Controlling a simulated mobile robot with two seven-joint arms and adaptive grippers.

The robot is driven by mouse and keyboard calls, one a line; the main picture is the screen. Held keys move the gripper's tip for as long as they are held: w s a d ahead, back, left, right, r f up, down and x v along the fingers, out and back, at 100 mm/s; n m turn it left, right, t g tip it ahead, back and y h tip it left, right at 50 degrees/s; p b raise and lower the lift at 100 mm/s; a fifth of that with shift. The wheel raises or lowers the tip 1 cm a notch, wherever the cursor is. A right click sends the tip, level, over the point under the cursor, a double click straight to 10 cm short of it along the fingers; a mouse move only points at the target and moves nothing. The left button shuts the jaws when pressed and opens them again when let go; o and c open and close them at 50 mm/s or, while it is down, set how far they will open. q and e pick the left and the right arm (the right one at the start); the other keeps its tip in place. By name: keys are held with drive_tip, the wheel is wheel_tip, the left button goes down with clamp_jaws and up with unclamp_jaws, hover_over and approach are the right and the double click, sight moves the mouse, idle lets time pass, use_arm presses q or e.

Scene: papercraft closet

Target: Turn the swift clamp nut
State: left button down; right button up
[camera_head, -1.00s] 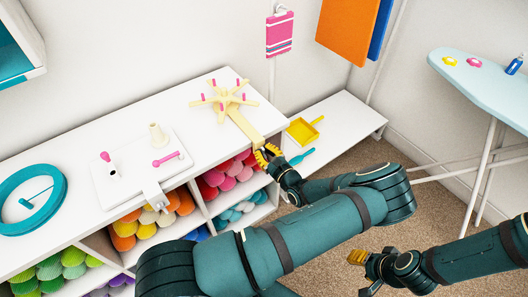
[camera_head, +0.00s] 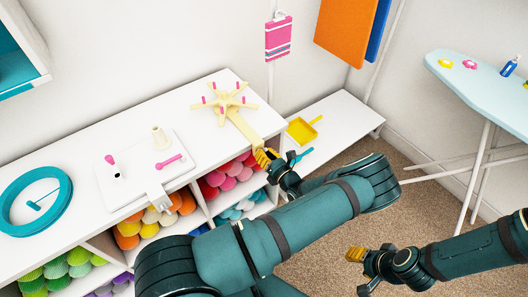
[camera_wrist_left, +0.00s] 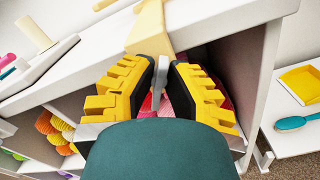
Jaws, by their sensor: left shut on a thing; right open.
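The pale yellow swift (camera_head: 229,100) with pink pegs stands on the white shelf top, its arms spread. Its clamp bar (camera_head: 244,129) reaches the front edge, and the clamp body also shows in the left wrist view (camera_wrist_left: 149,30). My left gripper (camera_head: 264,158) is just below that edge. In the wrist view its yellow fingers (camera_wrist_left: 163,75) are shut on a thin light-grey piece, the clamp nut (camera_wrist_left: 163,70), under the clamp. The fingers hide much of the nut. My right gripper (camera_head: 356,255) is open and empty over the carpet, away from the swift.
The shelf unit holds yarn balls (camera_head: 146,222) in cubbies below. A white winder board (camera_head: 146,170) and a teal ring (camera_head: 36,201) lie on top. A low white bench (camera_head: 340,110) with a yellow dustpan (camera_head: 301,130) stands right, beyond it an ironing board (camera_head: 485,85).

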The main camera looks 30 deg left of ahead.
use_arm(q)
drive_tip(key=m, duration=0.5)
drive_tip(key=shift+w+m+p, duration=0.1)
drive_tip(key=shift+m+p, duration=0.2)
drive_tip(key=shift+p, duration=0.05)
drive_tip(key=m, duration=0.5)
drive_tip(key=shift+f+m, duration=0.15)
drive_tip(key=shift+m, duration=0.25)
drive_tip(key=c, duration=1)
unclamp_jaws()
drive_tip(key=shift+f, duration=0.1)
drive_tip(key=v, duration=1.2)
drive_tip(key=shift+w, duration=0.1)
